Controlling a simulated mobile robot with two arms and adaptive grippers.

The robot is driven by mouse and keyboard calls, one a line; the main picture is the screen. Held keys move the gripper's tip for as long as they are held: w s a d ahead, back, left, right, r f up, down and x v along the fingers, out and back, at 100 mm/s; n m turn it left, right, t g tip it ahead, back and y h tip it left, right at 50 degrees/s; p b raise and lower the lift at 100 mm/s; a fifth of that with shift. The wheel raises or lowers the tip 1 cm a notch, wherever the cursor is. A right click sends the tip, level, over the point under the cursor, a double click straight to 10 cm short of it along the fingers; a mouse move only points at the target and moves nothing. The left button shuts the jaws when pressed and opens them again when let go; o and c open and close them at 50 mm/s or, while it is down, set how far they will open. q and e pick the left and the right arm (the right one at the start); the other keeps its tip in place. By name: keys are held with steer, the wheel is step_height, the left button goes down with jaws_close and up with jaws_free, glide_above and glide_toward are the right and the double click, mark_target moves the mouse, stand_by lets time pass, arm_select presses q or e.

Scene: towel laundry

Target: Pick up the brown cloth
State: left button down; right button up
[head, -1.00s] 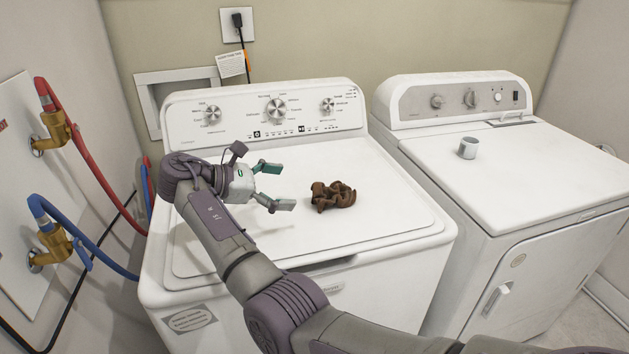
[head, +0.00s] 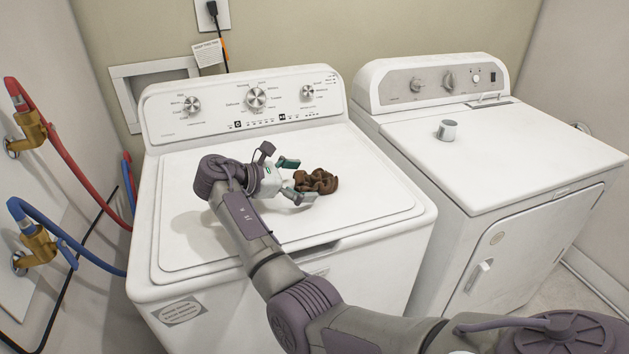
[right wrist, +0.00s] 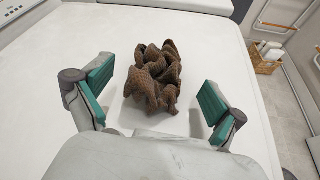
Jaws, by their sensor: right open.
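The brown cloth (head: 318,183) lies crumpled on the white lid of the left washing machine (head: 375,205). My right gripper (head: 293,179) is open beside the cloth, with its fingers pointing toward it. In the right wrist view the cloth (right wrist: 154,76) sits ahead and between the two spread green-padded fingertips of the gripper (right wrist: 157,94). The fingers do not appear to touch the cloth. My left gripper is not in view.
A second white machine (head: 530,160) stands at the right, with a small grey cup (head: 446,130) on its top. The washer's control panel (head: 245,100) rises at the back. Red (head: 75,165) and blue (head: 80,255) hoses run along the left wall.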

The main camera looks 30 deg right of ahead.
steer(key=shift+x, duration=1.15)
steer(key=c, duration=1.2)
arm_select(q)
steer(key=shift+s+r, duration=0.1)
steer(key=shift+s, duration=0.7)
arm_select(e)
steer(key=shift+r, duration=0.1)
